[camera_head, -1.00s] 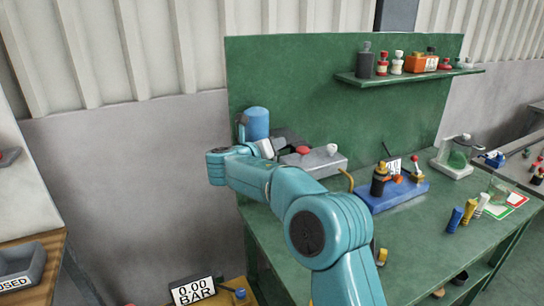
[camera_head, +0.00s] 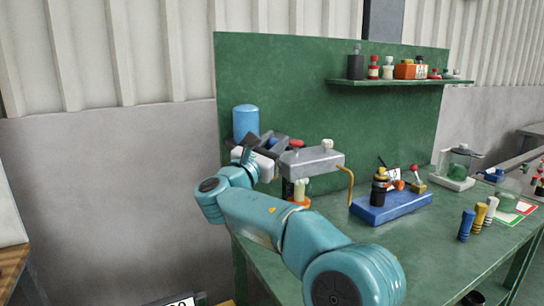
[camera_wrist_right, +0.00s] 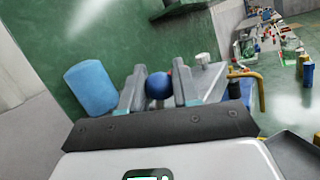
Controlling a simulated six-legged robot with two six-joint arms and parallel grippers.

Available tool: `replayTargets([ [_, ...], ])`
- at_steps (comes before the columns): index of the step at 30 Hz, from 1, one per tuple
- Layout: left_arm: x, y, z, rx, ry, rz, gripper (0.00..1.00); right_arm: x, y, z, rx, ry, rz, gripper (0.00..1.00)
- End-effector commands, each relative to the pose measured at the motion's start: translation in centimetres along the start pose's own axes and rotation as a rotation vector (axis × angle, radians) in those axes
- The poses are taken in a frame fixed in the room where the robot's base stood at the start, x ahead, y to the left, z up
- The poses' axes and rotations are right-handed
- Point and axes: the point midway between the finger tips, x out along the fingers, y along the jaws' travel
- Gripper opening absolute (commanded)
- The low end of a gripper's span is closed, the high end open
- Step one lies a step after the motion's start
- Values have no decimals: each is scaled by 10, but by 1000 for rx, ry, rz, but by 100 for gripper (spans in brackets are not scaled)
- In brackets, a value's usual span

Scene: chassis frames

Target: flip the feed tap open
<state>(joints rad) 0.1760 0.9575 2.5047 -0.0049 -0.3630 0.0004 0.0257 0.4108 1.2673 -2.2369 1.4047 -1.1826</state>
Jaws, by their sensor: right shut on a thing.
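My right gripper (camera_head: 277,145) is at the left end of a grey block unit (camera_head: 313,162) on the green bench. In the right wrist view, the fingers of my right gripper (camera_wrist_right: 157,88) stand on either side of a blue ball knob (camera_wrist_right: 158,86), shut on it. Its stem is hidden, and I cannot tell for sure that it is the feed tap's handle. A red knob (camera_head: 297,143) shows just beyond the fingers. The unit has a white knob (camera_head: 327,145) on top and a brass spout (camera_head: 348,180) at its right. My left gripper is not in view.
A blue cylinder (camera_head: 245,122) stands behind my right gripper. A blue tray with small fittings (camera_head: 392,208) is right of the unit. Several colored cylinders (camera_head: 466,225) stand further right. A shelf (camera_head: 390,83) with bottles hangs on the green back panel.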

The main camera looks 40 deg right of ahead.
Motion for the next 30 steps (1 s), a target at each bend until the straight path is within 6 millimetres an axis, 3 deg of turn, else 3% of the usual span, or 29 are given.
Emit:
replayTargets([
  [1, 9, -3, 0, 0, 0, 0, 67, -3, 0, -4, 21, -15, 5, 0],
  [9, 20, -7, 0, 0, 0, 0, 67, -6, -4, -2, 99, -67, -8, 0],
  [26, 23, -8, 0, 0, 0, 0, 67, -6, -6, -3, 115, -76, -16, 0],
  [27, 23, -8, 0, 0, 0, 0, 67, -7, -6, -3, 115, -76, -16, 44],
  [28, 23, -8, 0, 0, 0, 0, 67, -6, -6, -3, 115, -76, -16, 54],
  [30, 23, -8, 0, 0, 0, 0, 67, -6, -6, -3, 115, -76, -17, 54],
])
